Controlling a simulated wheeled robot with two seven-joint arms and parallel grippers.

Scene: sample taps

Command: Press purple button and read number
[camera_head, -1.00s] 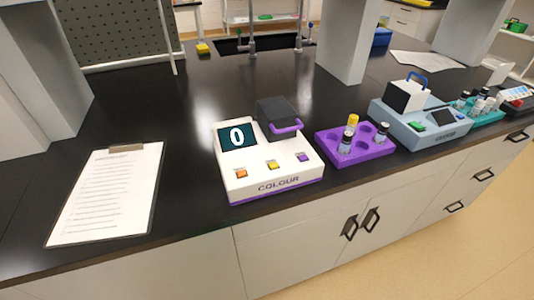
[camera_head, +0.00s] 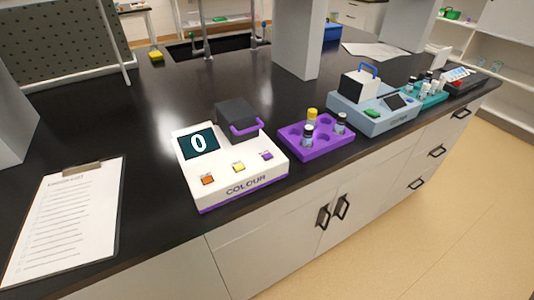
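A white device labelled COLOUR (camera_head: 235,177) stands on the black bench, with a purple base edge. Its dark screen (camera_head: 198,143) reads 0. Along its front are an orange button (camera_head: 208,180), a yellow button (camera_head: 239,167) and a purple button (camera_head: 267,156), the purple one at the right. A dark lid with a purple handle (camera_head: 246,127) sits at its back right and looks shut. Neither of my grippers shows in the head view.
A purple rack (camera_head: 325,145) with several vials stands right of the device. Beyond it are a blue-grey instrument (camera_head: 375,118) and a teal rack (camera_head: 432,97) of vials. A clipboard (camera_head: 68,218) lies at left. Bench pillars (camera_head: 300,40) rise behind.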

